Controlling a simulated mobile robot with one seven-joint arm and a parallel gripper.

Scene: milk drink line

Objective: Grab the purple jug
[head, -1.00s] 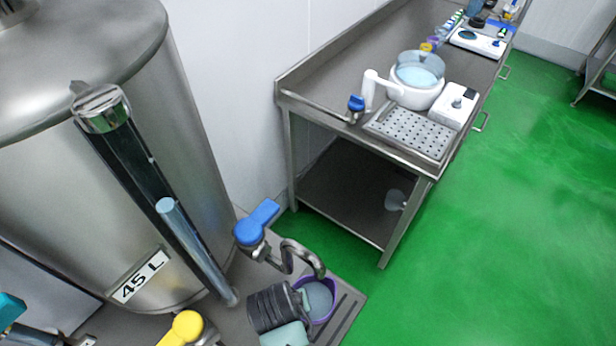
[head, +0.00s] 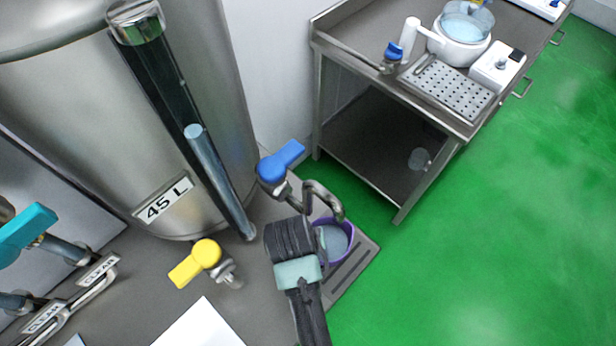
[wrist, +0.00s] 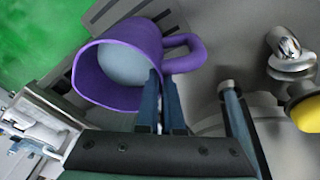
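The purple jug (head: 350,238) stands on the slotted drip grate under the curved spout of the blue-handled tap (head: 280,165), with a pale blue-grey surface inside. In the wrist view the jug (wrist: 90,75) shows its open mouth and its handle (wrist: 190,45) on the right side. My gripper (wrist: 162,80) has its two dark fingers close together, with a narrow gap, at the jug's wall beside the lower end of the handle. Whether they clamp the handle is not clear. In the head view my dark wrist hides the fingers and part of the jug.
A large steel tank (head: 180,100) marked 45 L stands behind, with a sight tube (head: 220,180) and a yellow-handled valve (head: 205,254) left of my arm. A steel table (head: 375,150) with a white appliance stands at the back. Green floor is free to the right.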

